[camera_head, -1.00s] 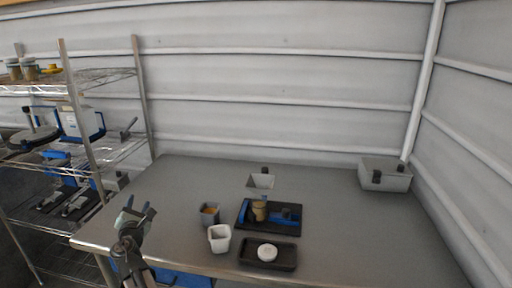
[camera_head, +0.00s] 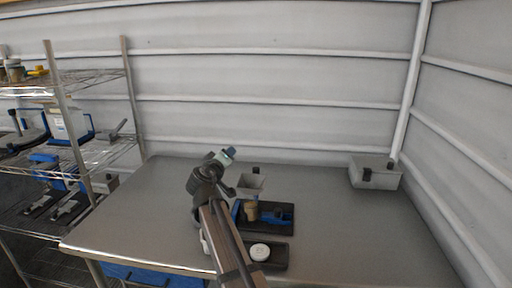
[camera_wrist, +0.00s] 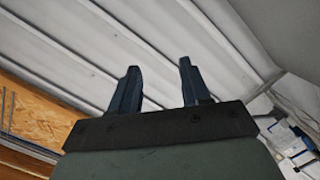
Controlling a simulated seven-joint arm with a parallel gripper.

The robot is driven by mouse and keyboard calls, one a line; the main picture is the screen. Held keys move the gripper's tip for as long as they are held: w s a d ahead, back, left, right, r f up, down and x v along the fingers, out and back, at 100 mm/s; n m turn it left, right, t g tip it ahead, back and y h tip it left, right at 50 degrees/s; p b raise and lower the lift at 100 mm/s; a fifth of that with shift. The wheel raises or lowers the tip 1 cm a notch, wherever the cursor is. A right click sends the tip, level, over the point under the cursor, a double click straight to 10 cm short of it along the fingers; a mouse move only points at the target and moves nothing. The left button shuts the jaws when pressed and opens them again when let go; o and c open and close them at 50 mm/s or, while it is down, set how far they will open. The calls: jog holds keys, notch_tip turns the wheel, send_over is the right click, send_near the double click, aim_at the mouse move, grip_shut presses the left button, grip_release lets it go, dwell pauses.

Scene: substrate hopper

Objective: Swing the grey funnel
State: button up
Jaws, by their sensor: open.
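The grey funnel (camera_head: 249,185) is at the middle of the table, with a dark knob (camera_head: 256,170) at its rear edge. It sits above and behind a tan jar (camera_head: 250,208) on a black-and-blue base (camera_head: 280,215). My gripper (camera_head: 230,153) is just left of and above the funnel in the head view, apart from the knob as far as I can tell. In the wrist view my gripper (camera_wrist: 158,72) shows two blue fingers spread with nothing between them. They point up at the wall, and the funnel is not in that view.
A black tray (camera_head: 276,262) with a white lid (camera_head: 260,252) lies in front of the base. A white cup (camera_head: 204,243) is mostly hidden behind my arm. A grey bin (camera_head: 375,172) stands at the back right. Wire shelves (camera_head: 100,155) stand left. The table's right side is clear.

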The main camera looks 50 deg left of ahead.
jog(key=w+d+r+m+g+h, duration=0.1)
jog(key=w+d+r+m+h, duration=0.1)
jog(key=w+d+m, duration=0.45)
jog(key=w+d+r+m+h, duration=0.2)
jog(key=w+d+m+h, duration=0.1)
jog(key=w+m, duration=0.55)
jog(key=n+g+h, duration=0.5)
jog(key=g, duration=0.5)
send_over(256, 168)
jog(key=w, duration=0.1)
notch_tip(256, 168, down, 4)
jog(key=shift+r, duration=0.25)
jog(key=shift+s+a+r+n+g+h, duration=0.1)
jog(key=shift+s+r+n+g+h, duration=0.15)
jog(key=shift+s+n+g+h, duration=0.25)
jog(key=shift+f, duration=0.65)
notch_tip(256, 168, down, 7)
jog(key=shift+r, duration=0.1)
jog(key=shift+f, duration=0.2)
jog(key=n, duration=0.3)
jog(key=shift+n, duration=0.4)
jog(key=n, duration=1.4)
